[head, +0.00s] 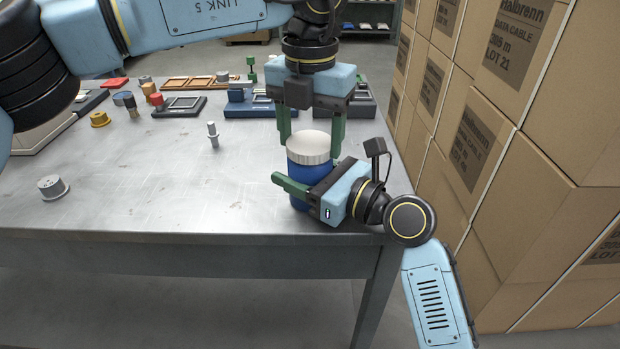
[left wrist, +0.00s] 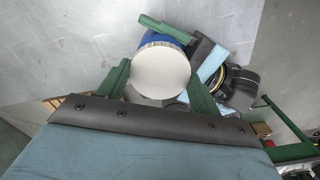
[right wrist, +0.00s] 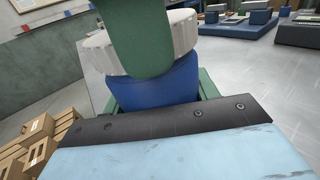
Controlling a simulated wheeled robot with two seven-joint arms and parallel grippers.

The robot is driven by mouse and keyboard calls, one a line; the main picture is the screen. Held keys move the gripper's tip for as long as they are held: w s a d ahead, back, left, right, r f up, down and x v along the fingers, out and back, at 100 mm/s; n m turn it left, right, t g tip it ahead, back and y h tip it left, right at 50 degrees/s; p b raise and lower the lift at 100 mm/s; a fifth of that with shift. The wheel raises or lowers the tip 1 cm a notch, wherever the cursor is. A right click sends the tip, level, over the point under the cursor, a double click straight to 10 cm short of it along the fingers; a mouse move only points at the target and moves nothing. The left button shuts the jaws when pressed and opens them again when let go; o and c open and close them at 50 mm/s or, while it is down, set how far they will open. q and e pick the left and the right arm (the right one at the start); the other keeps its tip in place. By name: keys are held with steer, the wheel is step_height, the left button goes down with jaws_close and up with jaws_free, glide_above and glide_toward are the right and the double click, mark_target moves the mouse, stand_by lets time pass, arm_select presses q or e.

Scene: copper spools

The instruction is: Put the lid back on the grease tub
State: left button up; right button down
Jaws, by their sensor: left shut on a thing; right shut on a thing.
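The white ribbed lid (head: 309,144) is at the top of the blue grease tub (head: 302,176), near the table's front right corner. My left gripper (head: 312,133) points down from above, its green fingers shut on the lid from both sides. In the left wrist view the lid (left wrist: 161,72) is a pale disc between the fingers, with a strip of blue tub (left wrist: 162,38) past its edge. My right gripper (head: 304,184) reaches in from the right, shut on the tub's body. In the right wrist view the lid (right wrist: 97,52) meets the tub (right wrist: 160,85); whether it is fully seated cannot be told.
A white-grey peg (head: 212,135) and a grey knob (head: 52,187) stand on the metal table (head: 150,205). Trays and small parts line its back, including a blue tray (head: 250,108). Stacked cardboard boxes (head: 490,140) rise at the right. The table's middle is mostly clear.

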arm_select(q)
steer(key=m, duration=0.6)
steer(key=shift+m, duration=0.3)
steer(key=m, duration=0.4)
steer(key=shift+m, duration=0.4)
steer(key=o, duration=1.1)
steer(key=shift+r, duration=2.25)
steer(key=shift+c, duration=0.6)
steer(key=r+n, duration=0.1)
steer(key=n, duration=0.1)
steer(key=shift+r+n, duration=0.15)
steer(key=shift+n, duration=0.15)
step_height(320, 180, up, 2)
steer(key=n, duration=0.4)
steer(key=shift+r+n, duration=0.1)
steer(key=shift+n, duration=0.2)
